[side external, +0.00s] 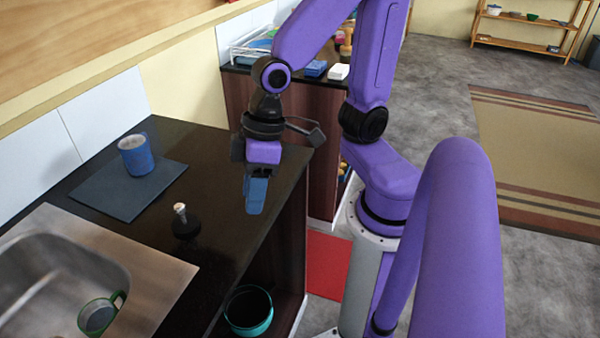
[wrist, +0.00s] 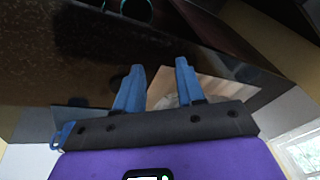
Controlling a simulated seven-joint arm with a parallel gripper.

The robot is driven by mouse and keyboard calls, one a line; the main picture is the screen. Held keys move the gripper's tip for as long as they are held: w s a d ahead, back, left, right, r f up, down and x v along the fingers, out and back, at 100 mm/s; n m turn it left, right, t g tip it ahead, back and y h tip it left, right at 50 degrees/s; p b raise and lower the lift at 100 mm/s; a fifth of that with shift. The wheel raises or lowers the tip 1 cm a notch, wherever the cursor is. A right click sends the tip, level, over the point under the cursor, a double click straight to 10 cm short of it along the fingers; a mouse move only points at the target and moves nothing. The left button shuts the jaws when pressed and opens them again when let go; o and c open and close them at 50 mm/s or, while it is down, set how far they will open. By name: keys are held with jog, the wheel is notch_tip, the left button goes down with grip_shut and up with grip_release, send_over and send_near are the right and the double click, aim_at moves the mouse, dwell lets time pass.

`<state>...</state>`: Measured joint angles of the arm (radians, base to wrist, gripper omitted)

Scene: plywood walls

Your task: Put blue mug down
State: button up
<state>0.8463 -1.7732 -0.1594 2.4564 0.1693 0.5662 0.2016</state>
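A blue mug (side external: 136,155) with a pale upper band stands upright on a dark grey mat (side external: 128,188) on the black counter, at the left of the side view. My gripper (side external: 254,205) points down over the counter's right part, well apart from the mug. In the wrist view my gripper (wrist: 160,65) has its two blue fingers spread with nothing held between them. A small blue shape shows at the left end of the gripper body there; I cannot tell whether it is the mug.
A small dark bottle with a pale top (side external: 184,222) stands between mat and gripper. A steel sink (side external: 165,270) with a green mug (side external: 98,316) lies at the front left. A teal-rimmed pot (side external: 248,311) sits below the counter edge. The counter (side external: 205,160) behind the bottle is clear.

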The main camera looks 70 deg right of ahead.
jog(key=s+d+n+g+h, duration=0.1)
jog(key=s+d+n+h, duration=0.1)
jog(key=s+d+n, duration=0.3)
jog(key=shift+s+d+r+n+h, duration=0.4)
jog(key=shift+s+d, duration=0.1)
jog(key=shift+s, duration=0.15)
